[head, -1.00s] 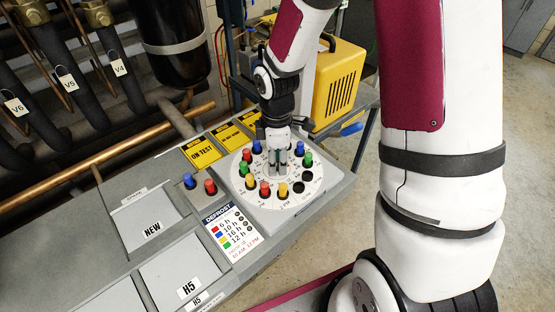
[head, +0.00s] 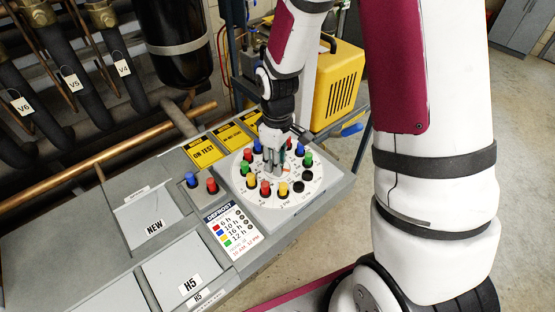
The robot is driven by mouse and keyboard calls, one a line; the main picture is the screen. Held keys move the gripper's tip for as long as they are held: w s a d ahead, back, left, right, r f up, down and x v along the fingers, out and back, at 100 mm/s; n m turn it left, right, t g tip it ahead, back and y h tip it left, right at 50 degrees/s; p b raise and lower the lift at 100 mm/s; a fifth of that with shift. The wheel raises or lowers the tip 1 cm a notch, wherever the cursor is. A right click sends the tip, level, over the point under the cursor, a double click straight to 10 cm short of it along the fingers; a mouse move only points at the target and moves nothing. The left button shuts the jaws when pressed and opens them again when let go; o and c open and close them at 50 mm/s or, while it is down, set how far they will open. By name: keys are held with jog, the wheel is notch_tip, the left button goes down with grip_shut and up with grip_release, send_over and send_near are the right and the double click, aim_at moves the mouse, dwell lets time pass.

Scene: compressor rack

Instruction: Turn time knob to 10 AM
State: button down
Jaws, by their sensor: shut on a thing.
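The white round time dial (head: 265,198) lies on the grey panel, ringed with red, blue, green and yellow pegs and a few dark empty holes at its right. My gripper (head: 274,172) points down at the dial's centre. It is shut on the time knob, which the fingers hide almost wholly. The knob's pointing direction and the dial's small print cannot be read. A defrost card (head: 232,229) with coloured squares and hour labels lies in front of the dial; its bottom line is in red print, too small to read surely.
A blue peg (head: 191,180) and a red peg (head: 212,185) stand left of the dial. Yellow tags (head: 204,152) lie behind it. A yellow machine (head: 336,88) stands at the back right. Pipes and a black cylinder (head: 177,40) are at the back left.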

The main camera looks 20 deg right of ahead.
dwell(0.4)
jog(key=c, duration=1.2)
grip_release()
jog(key=shift+c, duration=0.2)
jog(key=shift+r, duration=0.1)
notch_tip(320, 180, up, 12)
